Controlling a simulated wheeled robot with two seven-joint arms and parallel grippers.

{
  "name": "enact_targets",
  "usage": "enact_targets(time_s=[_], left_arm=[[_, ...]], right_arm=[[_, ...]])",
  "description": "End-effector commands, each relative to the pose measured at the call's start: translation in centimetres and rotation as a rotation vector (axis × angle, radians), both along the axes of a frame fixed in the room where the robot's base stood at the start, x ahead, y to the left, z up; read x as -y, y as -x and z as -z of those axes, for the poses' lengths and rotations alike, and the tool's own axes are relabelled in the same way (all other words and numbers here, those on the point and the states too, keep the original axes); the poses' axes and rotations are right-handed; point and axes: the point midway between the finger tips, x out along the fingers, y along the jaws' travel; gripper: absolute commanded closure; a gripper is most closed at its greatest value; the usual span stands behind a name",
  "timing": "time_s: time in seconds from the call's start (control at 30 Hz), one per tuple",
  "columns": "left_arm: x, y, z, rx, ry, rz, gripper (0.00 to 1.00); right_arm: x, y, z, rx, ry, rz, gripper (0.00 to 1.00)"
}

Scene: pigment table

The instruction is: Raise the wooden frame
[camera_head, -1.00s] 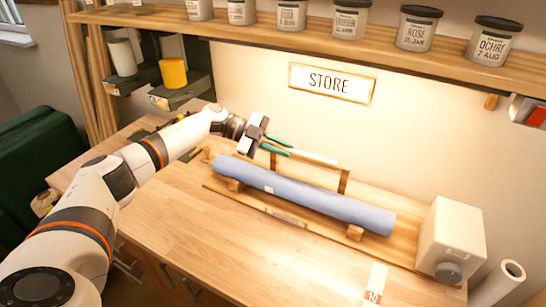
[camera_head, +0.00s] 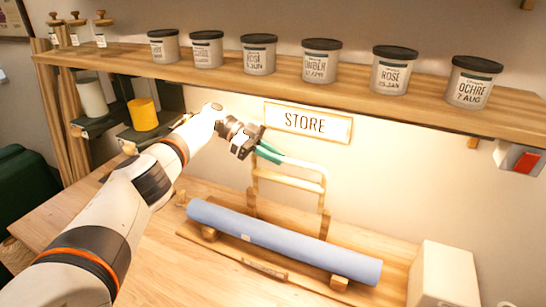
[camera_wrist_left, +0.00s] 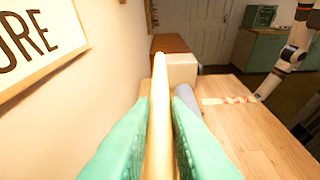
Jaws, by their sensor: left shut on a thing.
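The wooden frame (camera_head: 290,180) stands upright behind the blue roll (camera_head: 285,240), with two posts, a crossbar and a pale top bar. My left gripper (camera_head: 268,152) is shut on the left end of the top bar, below the STORE sign. In the left wrist view the top bar (camera_wrist_left: 160,110) runs lengthwise between the two green fingers (camera_wrist_left: 160,135). The blue roll rests on a wooden base and partly hides the foot of the frame. A white arm, which looks like my right one, shows at the right of the left wrist view; its gripper (camera_wrist_left: 262,95) is too small to read.
A shelf (camera_head: 300,90) with several labelled jars hangs above the frame. The STORE sign (camera_head: 305,122) is on the wall close to my left gripper. A cream box (camera_head: 443,275) stands right of the roll. The tabletop in front is partly clear.

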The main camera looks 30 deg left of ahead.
Motion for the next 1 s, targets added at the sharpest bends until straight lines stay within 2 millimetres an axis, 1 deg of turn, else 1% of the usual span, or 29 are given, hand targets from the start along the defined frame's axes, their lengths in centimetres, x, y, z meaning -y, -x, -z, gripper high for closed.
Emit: enact_targets(time_s=[0.63,0.67,0.7,0.8,1.0], left_arm=[[-0.1,-0.17,-0.16,0.007,-0.001,-0.007,1.0],[-0.1,-0.17,-0.17,0.007,-0.001,-0.007,0.84],[-0.1,-0.17,-0.19,0.008,-0.001,-0.006,0.78],[-0.08,-0.14,-0.15,0.006,-0.001,-0.005,0.64],[-0.05,-0.07,-0.03,0.003,-0.001,-0.003,0.64]], right_arm=[[0.08,0.62,0.04,-0.009,0.001,0.0,0.64],[0.08,0.62,0.04,-0.009,0.001,0.0,0.64],[0.09,0.63,0.04,-0.009,0.001,0.0,0.64],[0.09,0.64,0.04,-0.009,0.001,0.0,0.64],[0.09,0.6,0.05,-0.009,0.001,0.0,0.64]])
